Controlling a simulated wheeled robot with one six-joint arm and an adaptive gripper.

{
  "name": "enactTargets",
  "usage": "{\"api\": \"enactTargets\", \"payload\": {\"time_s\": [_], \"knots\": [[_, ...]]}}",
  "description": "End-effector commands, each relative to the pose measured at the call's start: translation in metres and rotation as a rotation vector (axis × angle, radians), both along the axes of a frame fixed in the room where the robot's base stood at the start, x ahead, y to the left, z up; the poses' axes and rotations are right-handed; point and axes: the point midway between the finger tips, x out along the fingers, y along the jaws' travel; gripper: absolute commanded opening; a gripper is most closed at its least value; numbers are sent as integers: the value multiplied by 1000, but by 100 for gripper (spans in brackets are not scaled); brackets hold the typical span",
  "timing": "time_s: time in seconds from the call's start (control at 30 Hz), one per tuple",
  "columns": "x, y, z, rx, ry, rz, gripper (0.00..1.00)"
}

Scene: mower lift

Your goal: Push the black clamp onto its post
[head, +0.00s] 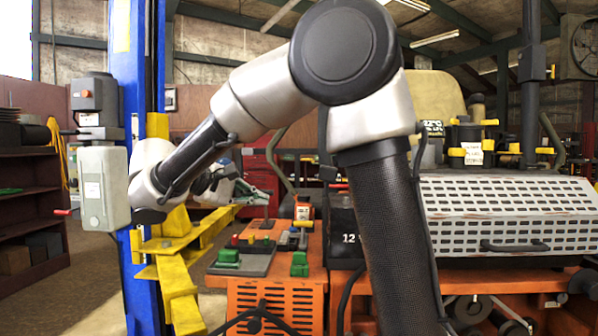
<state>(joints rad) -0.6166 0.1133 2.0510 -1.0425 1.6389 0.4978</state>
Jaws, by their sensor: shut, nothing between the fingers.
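A black battery box with a white "12" (345,238) stands on the orange cart, partly hidden behind my upright arm link. A small red piece (339,186) and dark parts show at its top edge. I cannot pick out the black clamp or its post for sure; my arm covers part of that area. My gripper (226,186) is small and partly hidden behind my forearm, left of the battery and apart from it. It looks shut and empty, though its fingertips are hard to make out.
The orange cart top (315,275) carries a dark board (245,266) with green blocks (228,257). A blue lift post (140,270) with yellow arms (190,250) stands at the left. A perforated grey cover (510,215) fills the right. Open floor shows at lower left.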

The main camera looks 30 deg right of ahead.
Motion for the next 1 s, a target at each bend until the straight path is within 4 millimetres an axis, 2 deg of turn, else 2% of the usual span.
{"api": "enactTargets", "payload": {"time_s": [0.03, 0.1, 0.2, 0.73, 0.87, 1.0], "knots": [[5, -1, 26, -60, -86, -25, 0], [5, -1, 58, -126, -202, -54, 0], [-1, -3, 81, -192, -315, -98, 0], [-4, -10, 82, -191, -356, -124, 0], [-1, -27, 80, -192, -354, -126, 0], [4, -56, 77, -192, -353, -128, 0]]}}
